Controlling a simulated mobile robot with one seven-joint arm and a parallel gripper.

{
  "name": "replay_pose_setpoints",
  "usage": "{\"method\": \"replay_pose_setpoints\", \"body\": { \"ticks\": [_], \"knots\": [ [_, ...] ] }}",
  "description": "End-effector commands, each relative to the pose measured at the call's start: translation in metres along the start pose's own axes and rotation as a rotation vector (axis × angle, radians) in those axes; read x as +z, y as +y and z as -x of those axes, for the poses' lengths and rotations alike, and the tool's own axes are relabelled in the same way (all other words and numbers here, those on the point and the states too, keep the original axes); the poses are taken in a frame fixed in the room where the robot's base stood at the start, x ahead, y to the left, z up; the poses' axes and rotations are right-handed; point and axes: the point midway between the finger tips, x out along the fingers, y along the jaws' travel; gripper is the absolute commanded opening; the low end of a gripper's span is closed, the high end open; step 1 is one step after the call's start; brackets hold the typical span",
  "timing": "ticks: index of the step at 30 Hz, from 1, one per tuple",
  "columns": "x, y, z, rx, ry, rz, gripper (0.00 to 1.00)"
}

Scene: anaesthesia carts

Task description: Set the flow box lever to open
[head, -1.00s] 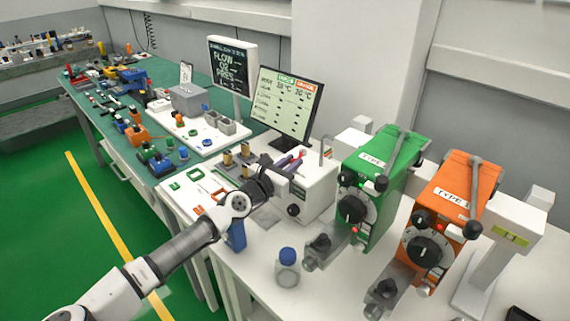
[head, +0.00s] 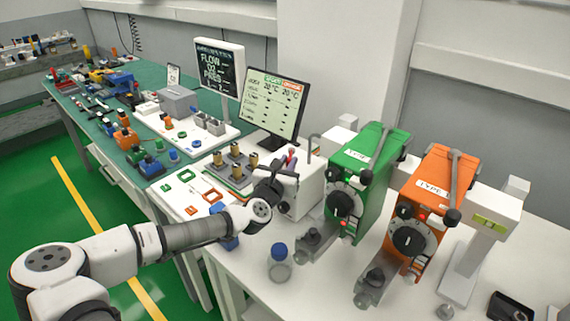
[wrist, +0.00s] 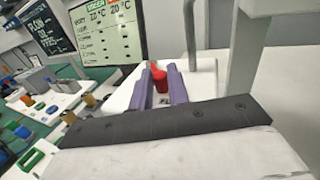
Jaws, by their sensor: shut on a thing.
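The flow box is the white box (head: 310,188) in the middle of the white table, left of the green unit. Its red-tipped lever (head: 291,155) stands at the top left of the box, partly covered by my gripper (head: 287,165). In the wrist view, the red lever tip (wrist: 158,80) sits between the two purple fingers of my gripper (wrist: 159,87), which is shut on it. The white box (wrist: 203,72) lies behind and around the fingers. The lever's base and any open or closed marking are hidden.
A green unit (head: 353,195) and an orange unit (head: 413,225) stand to the right. A blue-capped jar (head: 279,264) stands in front. Brass-coloured posts (head: 236,156) stand left of my gripper. A monitor (head: 272,105) stands behind.

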Motion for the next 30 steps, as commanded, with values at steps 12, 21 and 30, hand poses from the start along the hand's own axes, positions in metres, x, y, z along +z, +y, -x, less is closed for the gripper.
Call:
{"method": "replay_pose_setpoints", "body": {
  "ticks": [12, 21, 30],
  "knots": [
    [0.001, 0.000, 0.000, -0.001, -0.002, -0.001, 0.34],
    [0.001, 0.000, 0.000, -0.001, -0.001, 0.000, 0.39],
    [-0.003, 0.001, 0.035, 0.001, -0.001, 0.000, 0.39]
  ]
}}
